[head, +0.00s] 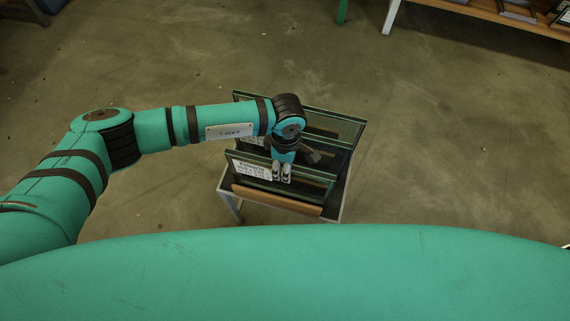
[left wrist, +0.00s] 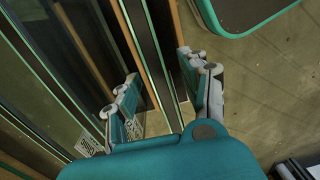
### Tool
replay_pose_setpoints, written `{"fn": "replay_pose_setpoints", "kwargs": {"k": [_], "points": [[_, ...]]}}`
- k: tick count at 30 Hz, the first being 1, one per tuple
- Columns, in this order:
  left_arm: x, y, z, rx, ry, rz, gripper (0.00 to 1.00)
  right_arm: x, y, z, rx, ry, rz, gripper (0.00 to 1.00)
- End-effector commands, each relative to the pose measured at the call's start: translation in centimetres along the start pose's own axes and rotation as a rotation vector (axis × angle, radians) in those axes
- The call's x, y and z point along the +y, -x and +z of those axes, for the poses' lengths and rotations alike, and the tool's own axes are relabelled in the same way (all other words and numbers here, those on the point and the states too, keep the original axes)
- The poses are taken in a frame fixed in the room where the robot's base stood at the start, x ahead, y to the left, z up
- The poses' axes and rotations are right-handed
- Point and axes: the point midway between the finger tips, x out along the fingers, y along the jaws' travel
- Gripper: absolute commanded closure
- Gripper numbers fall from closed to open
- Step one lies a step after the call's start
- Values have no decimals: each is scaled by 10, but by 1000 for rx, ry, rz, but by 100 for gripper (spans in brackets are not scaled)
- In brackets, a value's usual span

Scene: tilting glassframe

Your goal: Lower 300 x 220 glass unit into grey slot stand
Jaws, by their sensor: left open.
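A glass unit with a dark frame and a white label (head: 252,171) stands at the front of a low stand with grey legs (head: 340,207). Another, larger glass unit (head: 338,122) stands behind it, leaning. I cannot tell their sizes from the labels. My left gripper (head: 281,177) is open at the top edge of the front unit. In the left wrist view its two fingers (left wrist: 165,92) are apart, one on each side of the unit's long edge (left wrist: 147,45). I cannot tell whether they touch the glass. My right gripper is not in view.
A wooden rail (head: 275,200) runs along the stand's front. A wooden shelf (head: 490,12) with dark items is at the far top right. The concrete floor (head: 450,140) around the stand is mostly clear.

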Motion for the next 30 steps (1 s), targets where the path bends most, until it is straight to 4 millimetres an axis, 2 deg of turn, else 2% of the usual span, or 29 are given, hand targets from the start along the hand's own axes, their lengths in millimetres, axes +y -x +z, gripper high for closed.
{"fn": "replay_pose_setpoints", "kwargs": {"k": [9,15,21,30], "points": [[2,67,0,-1,-1,6,55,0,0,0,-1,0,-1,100],[2,99,0,-2,0,5,55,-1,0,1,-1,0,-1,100],[1,111,0,-2,0,3,55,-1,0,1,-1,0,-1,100],[1,112,0,-2,0,3,55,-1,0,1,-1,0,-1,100]]}}
